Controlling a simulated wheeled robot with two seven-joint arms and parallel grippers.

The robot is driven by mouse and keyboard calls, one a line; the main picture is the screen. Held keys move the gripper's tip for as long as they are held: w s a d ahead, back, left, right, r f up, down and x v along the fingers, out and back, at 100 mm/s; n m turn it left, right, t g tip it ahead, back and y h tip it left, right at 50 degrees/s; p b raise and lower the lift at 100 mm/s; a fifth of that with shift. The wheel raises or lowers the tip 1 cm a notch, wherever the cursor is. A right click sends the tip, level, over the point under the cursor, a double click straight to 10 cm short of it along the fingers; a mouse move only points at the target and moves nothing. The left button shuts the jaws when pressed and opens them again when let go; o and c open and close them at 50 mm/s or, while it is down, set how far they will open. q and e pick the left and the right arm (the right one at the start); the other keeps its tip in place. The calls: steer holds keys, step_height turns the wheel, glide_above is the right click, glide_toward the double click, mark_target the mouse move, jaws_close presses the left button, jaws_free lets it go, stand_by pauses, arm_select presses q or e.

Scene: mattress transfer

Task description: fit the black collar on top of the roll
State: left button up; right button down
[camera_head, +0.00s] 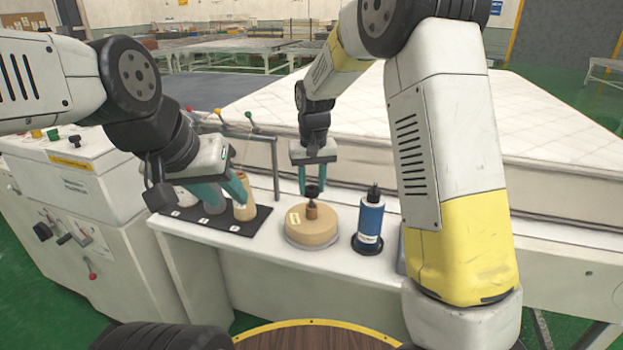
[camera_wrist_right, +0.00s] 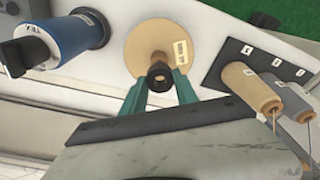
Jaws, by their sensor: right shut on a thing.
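The roll (camera_head: 305,233) is a wide flat tan disc with a paper label and a brown core (camera_head: 312,212) standing up from its middle. My right gripper (camera_head: 315,187) points down above it, shut on the black collar (camera_head: 312,192). The collar is in line with the core, just over its top; I cannot tell if they touch. In the right wrist view the collar (camera_wrist_right: 158,76) sits between the teal fingertips (camera_wrist_right: 159,82), with the roll (camera_wrist_right: 140,48) beyond. My left gripper (camera_head: 222,192) has its teal fingers apart, close to the tan thread cone.
A tan thread cone (camera_head: 245,205) and grey cone (camera_head: 213,205) stand on a numbered black mat (camera_head: 222,225) to the left. A blue spool (camera_head: 370,220) with a black top stands right of the roll. A white mattress (camera_head: 450,125) lies behind the table.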

mark_target(311, 200)
steer(key=shift+f, duration=1.8)
steer(key=c, duration=0.9)
jaws_free()
steer(key=shift+o, duration=0.2)
steer(key=shift+r, duration=0.1)
steer(key=r, duration=0.5)
steer(key=s+r, duration=0.1)
steer(key=r, duration=0.1)
steer(key=shift+r, duration=0.25)
